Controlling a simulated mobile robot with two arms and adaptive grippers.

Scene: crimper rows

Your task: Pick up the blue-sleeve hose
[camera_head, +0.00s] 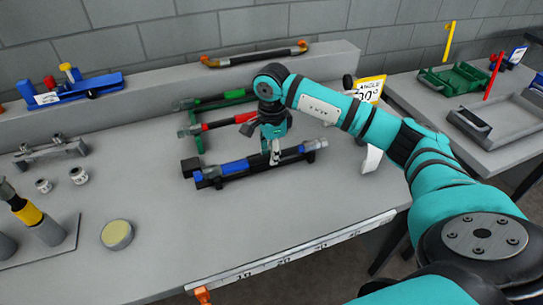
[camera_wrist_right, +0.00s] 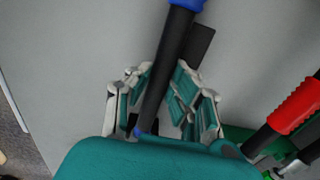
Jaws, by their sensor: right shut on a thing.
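The blue-sleeve hose (camera_head: 236,168) is a dark hose with blue sections. In the head view it lies nearly level across the bench, at a dark holder (camera_head: 206,184) near its left end. My right gripper (camera_head: 274,157) comes down from above and is shut on the hose, right of its middle. In the right wrist view the dark hose (camera_wrist_right: 170,62) runs between the fingers of the gripper (camera_wrist_right: 163,102), with a blue part at the top edge. I cannot tell whether the hose is clear of its supports. My left gripper is out of view.
A red-sleeve hose (camera_head: 216,124) and a green-sleeve hose (camera_head: 232,95) lie behind on a green rack (camera_head: 197,142). A blue tool (camera_head: 75,90) is on the back ledge. A round yellowish-topped puck (camera_head: 117,234) stands front left. The bench front is mostly clear.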

